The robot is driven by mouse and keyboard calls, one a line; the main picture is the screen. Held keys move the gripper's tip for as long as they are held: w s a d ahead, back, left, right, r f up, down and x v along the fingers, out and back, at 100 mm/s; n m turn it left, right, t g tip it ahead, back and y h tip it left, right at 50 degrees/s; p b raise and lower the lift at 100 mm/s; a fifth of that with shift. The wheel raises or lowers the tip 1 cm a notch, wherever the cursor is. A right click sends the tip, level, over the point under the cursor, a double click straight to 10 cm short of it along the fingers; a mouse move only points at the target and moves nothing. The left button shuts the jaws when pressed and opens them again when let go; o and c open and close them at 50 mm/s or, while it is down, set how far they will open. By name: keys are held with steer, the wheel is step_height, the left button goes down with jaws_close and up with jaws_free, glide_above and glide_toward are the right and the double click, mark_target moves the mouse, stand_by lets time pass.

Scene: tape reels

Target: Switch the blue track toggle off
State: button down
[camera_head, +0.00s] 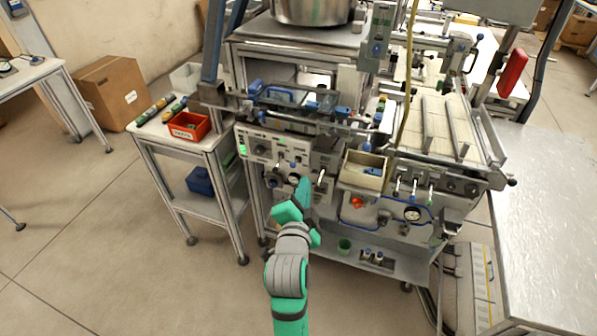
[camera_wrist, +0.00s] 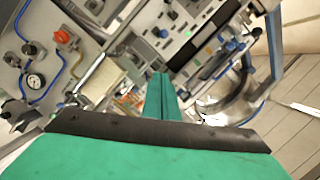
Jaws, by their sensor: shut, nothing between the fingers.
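My gripper (camera_head: 304,186) is shut and empty, in front of the machine below its light control panel (camera_head: 275,148). In the wrist view its green fingers (camera_wrist: 161,96) are together and point toward the machine. The panel carries several knobs, a green light and small blue-tipped parts. Several small upright levers (camera_head: 414,187) stand on the machine front to the right of my gripper. They are too small to tell which one is the blue track toggle or which way it is set. My gripper is apart from these levers.
An open bin (camera_head: 362,170) juts out from the machine front, with a red knob (camera_head: 357,202) below it and a gauge (camera_head: 412,214) to the right. A side table with a red tray (camera_head: 189,126) stands at left. Floor at front left is clear.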

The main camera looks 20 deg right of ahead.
mark_target(295, 163)
steer(key=w+d+f, duration=0.2)
steer(key=w+f, duration=0.1)
steer(key=w, duration=0.7)
steer(key=shift+w+d+f, duration=0.2)
steer(key=shift+w+f, duration=0.15)
steer(key=shift+f, duration=0.05)
